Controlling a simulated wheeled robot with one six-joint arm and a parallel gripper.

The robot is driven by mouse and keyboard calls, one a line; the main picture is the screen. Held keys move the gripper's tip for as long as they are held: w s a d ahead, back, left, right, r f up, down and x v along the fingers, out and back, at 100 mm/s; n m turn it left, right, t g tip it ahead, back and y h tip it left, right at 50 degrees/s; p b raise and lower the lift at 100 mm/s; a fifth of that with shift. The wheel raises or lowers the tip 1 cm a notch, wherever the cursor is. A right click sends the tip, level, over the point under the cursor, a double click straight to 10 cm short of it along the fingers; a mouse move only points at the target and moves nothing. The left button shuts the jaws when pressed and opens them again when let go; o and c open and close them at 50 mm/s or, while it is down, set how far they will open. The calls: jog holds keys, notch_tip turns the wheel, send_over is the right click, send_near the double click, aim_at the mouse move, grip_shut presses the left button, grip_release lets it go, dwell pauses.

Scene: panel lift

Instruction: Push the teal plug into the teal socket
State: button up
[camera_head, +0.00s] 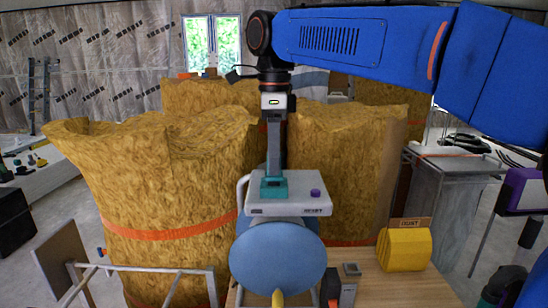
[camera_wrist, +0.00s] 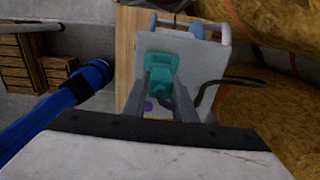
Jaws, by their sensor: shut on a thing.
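My gripper (camera_head: 273,171) points down over the white unit (camera_head: 255,209), with its fingers shut on the teal plug (camera_head: 273,181). In the wrist view the plug (camera_wrist: 160,67) sits between the fingertips of my gripper (camera_wrist: 162,82). The teal socket (camera_wrist: 187,45) shows just beyond the plug, on top of the white unit (camera_wrist: 206,60). Plug and socket overlap in both views, so I cannot tell how deep the plug sits. The socket's opening is hidden by the plug and fingers.
A purple knob (camera_head: 315,193) is right of the teal parts. A dark cable (camera_wrist: 235,80) loops beside my gripper. A blue rounded tank (camera_head: 278,258) stands in front, and a yellow box (camera_head: 405,250) sits on the wooden top. Large insulation rolls (camera_head: 180,180) crowd behind.

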jog(key=shift+f, duration=0.5)
dwell(0.8)
jog(key=o, duration=1.1)
notch_tip(320, 180, up, 12)
jog(key=s+d+f+n+t, duration=0.1)
jog(key=s+d+f+n, duration=0.35)
jog(key=d+f, duration=0.4)
jog(key=s+d+f+n+t, duration=0.1)
jog(key=s+d+f+n, duration=0.2)
jog(key=d+f+n, duration=0.35)
jog(key=s+d+f+n+t, duration=0.1)
jog(key=s+d+f+n, duration=0.1)
jog(key=s+d+f, duration=0.2)
jog(key=s+d+f+n+t, duration=0.1)
jog(key=s+d+f+n, duration=0.2)
jog(key=f, duration=0.8)
jog(key=s+d+f+n, duration=0.2)
jog(key=s+d+f, duration=0.3)
jog(key=s+f, duration=0.1)
jog(key=shift+s+f+t, duration=0.1)
jog(key=shift+f+t, duration=0.3)
jog(key=shift+f, duration=0.5)
